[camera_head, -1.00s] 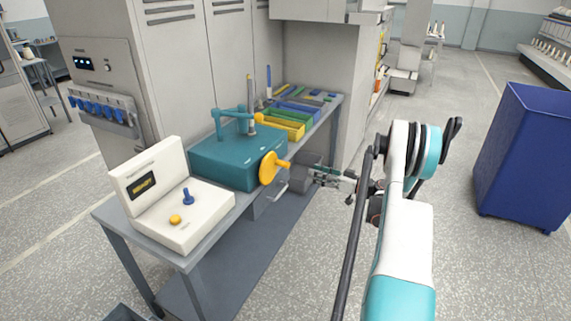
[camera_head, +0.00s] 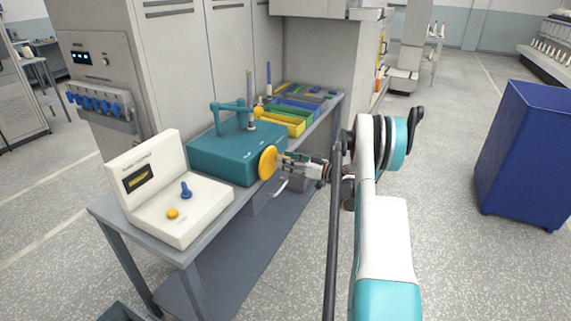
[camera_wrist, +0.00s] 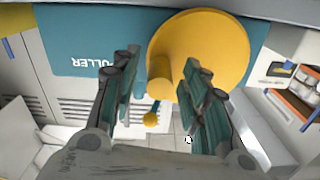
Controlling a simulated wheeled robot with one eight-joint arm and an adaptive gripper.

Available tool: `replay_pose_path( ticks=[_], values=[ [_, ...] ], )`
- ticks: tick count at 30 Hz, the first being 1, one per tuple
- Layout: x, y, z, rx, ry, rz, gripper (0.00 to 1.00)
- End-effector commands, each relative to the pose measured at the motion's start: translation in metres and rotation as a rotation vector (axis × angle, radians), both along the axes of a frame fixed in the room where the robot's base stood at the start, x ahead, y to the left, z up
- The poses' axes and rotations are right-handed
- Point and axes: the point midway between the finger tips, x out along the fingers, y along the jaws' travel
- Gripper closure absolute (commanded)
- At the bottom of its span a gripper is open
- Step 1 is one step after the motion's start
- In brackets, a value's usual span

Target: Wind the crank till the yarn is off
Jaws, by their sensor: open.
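The crank is a yellow disc (camera_head: 268,162) with a stubby handle on the right face of a teal box (camera_head: 225,158). In the wrist view the disc (camera_wrist: 215,45) fills the upper middle, and its handle (camera_wrist: 160,78) lies between my fingers. My gripper (camera_head: 286,163) is open right at the crank; it also shows in the wrist view (camera_wrist: 163,92). I cannot tell whether a finger touches the handle. A teal arm (camera_head: 230,106) and a grey upright post (camera_head: 250,114) stand on the box. I cannot make out any yarn on them.
A white control console (camera_head: 185,213) with a blue stick and a yellow button stands at the near end of the grey bench (camera_head: 225,228). Yellow, green and blue trays (camera_head: 282,124) lie behind the box. A blue bin (camera_head: 525,160) stands on the right. The floor between is clear.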

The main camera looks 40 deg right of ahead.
Motion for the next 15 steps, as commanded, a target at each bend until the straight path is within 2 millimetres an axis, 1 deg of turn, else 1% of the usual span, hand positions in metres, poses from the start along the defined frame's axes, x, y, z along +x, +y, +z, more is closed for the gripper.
replay_pose_path(
  ticks=[1, 5, 13, 14, 15],
  values=[
    [0.0037, 0.0017, -0.0009, 0.0, 0.0, 0.0, 0.59],
    [0.0085, 0.0034, -0.0001, 0.0, 0.0, -0.001, 0.59],
    [0.0094, 0.0038, 0.0005, 0.0, 0.0, -0.001, 0.59],
    [0.0093, 0.0038, 0.0005, 0.0, 0.0, -0.001, 0.66],
    [0.0093, 0.0038, 0.0005, 0.0, 0.0, -0.001, 0.75]
  ],
)
